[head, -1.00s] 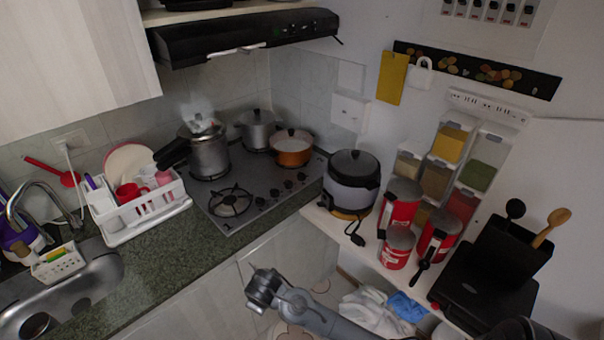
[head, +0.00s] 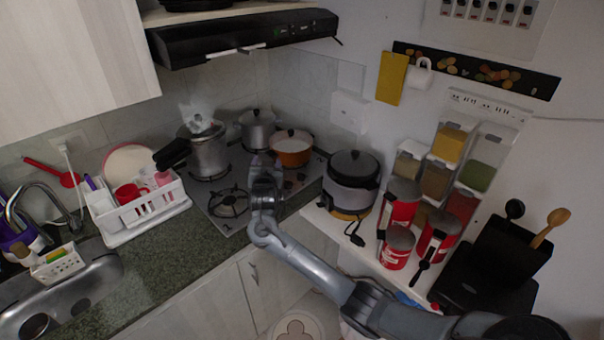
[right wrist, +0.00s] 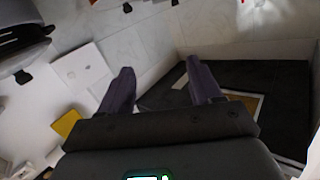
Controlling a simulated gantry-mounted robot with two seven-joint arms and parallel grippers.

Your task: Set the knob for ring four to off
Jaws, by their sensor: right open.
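The black hob (head: 238,180) carries a row of small dark knobs along its front right side. Two knobs (head: 301,176) (head: 288,185) show to the right of my right gripper; the others are partly or wholly behind my arm. I cannot read their settings or tell which belongs to ring four. My right gripper (head: 263,158) is above the hob, in front of the pots, and seems apart from the knobs. In the right wrist view its two dark fingers (right wrist: 160,78) are spread with nothing between them. My left gripper is not in view.
A steaming pressure cooker (head: 208,155), a steel pot (head: 257,128) and an orange pot (head: 291,147) stand on the hob. The front left ring (head: 230,203) is bare. A rice cooker (head: 351,180) stands to the right. The range hood (head: 245,38) hangs above.

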